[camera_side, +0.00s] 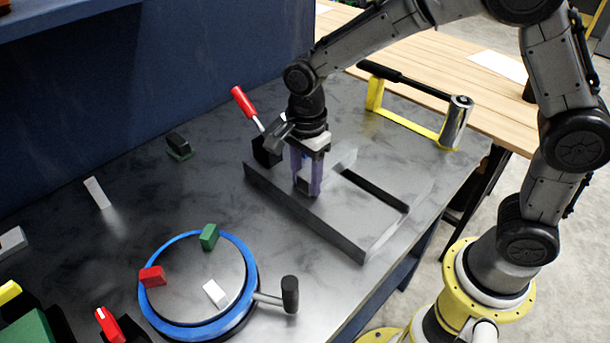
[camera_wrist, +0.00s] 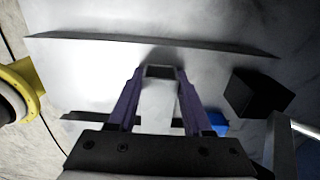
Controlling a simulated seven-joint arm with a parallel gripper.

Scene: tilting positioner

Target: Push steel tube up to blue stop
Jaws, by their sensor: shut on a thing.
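The steel tube (camera_wrist: 158,105) is a pale grey bar, seen between the purple fingers of my gripper (camera_wrist: 160,72) in the wrist view. A pale piece that looks like the tube (camera_side: 345,160) shows just behind the fingers there. The blue stop (camera_wrist: 219,123) shows in the wrist view beside the right finger, partly hidden by it. Whether the tube touches the stop cannot be told. The stop is not visible in the side view.
A red-handled clamp (camera_side: 245,106) with a black block (camera_side: 266,152) stands close left of my gripper. A yellow frame with a steel cylinder (camera_side: 457,121) stands at the back right. A blue-rimmed turntable (camera_side: 249,282) with small blocks sits at the front left.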

